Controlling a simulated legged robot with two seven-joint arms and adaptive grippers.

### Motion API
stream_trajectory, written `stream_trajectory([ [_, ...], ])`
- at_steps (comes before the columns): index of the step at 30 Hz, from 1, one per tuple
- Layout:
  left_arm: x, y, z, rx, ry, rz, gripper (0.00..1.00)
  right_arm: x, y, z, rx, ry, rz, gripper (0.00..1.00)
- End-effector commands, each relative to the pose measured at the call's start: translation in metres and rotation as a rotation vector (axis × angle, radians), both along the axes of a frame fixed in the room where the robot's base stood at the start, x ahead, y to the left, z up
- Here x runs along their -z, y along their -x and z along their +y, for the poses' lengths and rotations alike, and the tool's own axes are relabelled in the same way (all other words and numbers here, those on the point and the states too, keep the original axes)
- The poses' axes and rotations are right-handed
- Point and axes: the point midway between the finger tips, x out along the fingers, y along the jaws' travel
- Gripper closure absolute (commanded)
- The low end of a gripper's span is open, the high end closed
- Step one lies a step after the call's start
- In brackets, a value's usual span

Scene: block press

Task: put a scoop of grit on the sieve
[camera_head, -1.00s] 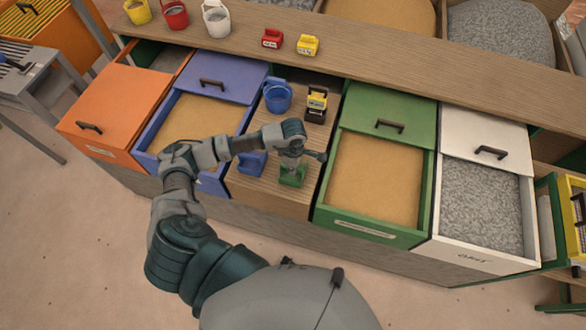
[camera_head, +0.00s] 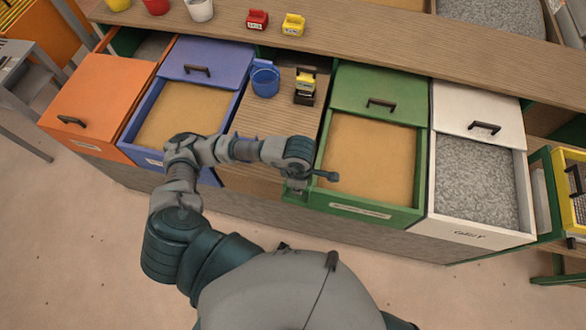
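Grey grit (camera_head: 475,180) fills the open white drawer (camera_head: 445,235) marked as grit, at the right. A yellow-framed mesh tray (camera_head: 562,180), which looks like the sieve, stands in a green rack at the far right, partly cut off. My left gripper (camera_head: 297,190) points down at the front left corner of the green drawer, left of the grit. Its fingers are small and dark, so I cannot tell whether they hold the green scoop. The green and blue scoops are not clearly visible. My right gripper is not in view.
The open green drawer (camera_head: 330,205) and blue drawer (camera_head: 205,172) hold sand. A blue bucket (camera_head: 265,80) and a yellow-black item (camera_head: 305,88) stand on the wooden board (camera_head: 285,115) between them. The orange drawer (camera_head: 95,95) is at left.

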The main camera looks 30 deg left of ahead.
Motion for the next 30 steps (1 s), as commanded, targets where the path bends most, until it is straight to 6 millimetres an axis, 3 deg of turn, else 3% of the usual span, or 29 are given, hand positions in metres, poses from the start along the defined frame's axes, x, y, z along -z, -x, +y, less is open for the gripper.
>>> stream_trajectory([
  [16, -0.050, 0.008, -0.008, 0.001, -0.001, -0.004, 1.00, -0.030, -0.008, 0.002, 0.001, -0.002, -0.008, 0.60],
  [30, -0.052, 0.004, -0.009, -0.021, 0.000, 0.003, 1.00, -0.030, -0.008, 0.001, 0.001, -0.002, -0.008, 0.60],
])
